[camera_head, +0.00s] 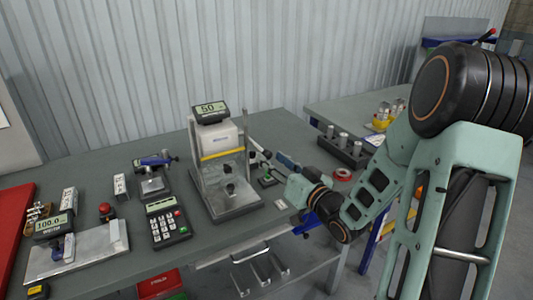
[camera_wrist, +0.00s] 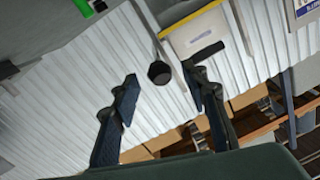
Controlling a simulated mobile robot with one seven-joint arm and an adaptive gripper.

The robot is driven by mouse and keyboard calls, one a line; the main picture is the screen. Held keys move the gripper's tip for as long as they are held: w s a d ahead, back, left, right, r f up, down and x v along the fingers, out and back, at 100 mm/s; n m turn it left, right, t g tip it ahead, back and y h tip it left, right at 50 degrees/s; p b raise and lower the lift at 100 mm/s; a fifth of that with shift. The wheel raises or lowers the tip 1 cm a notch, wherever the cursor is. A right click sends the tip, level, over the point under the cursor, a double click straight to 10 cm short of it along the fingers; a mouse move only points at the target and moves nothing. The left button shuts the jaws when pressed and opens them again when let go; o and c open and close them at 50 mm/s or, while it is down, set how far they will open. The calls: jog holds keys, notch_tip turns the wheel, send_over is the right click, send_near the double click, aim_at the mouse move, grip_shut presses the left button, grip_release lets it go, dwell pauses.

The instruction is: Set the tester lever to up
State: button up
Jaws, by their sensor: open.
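The tester (camera_head: 222,150) is a pale upright machine with a yellow stripe and a display reading 50. Its lever appears to be the arm on its right side, ending in a black knob (camera_head: 267,154). In the wrist view the black round knob (camera_wrist: 159,74) shows between my fingers, with the tester's pale body (camera_wrist: 195,33) behind. My gripper (camera_head: 278,168) is right of the tester, close to the knob, its dark blue fingers apart. In the wrist view my gripper (camera_wrist: 160,82) is open and empty. I cannot tell whether either finger touches the knob.
A keypad unit (camera_head: 168,222), a scale (camera_head: 75,255) and a small blue-topped device (camera_head: 153,176) stand left of the tester. A dark block with metal cylinders (camera_head: 343,148) and a red ring (camera_head: 342,174) lie right, beyond my gripper. Handles (camera_head: 262,272) hang below the table edge.

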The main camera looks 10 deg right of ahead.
aim_at(254, 144)
jog(key=shift+x, duration=1.75)
grip_shut()
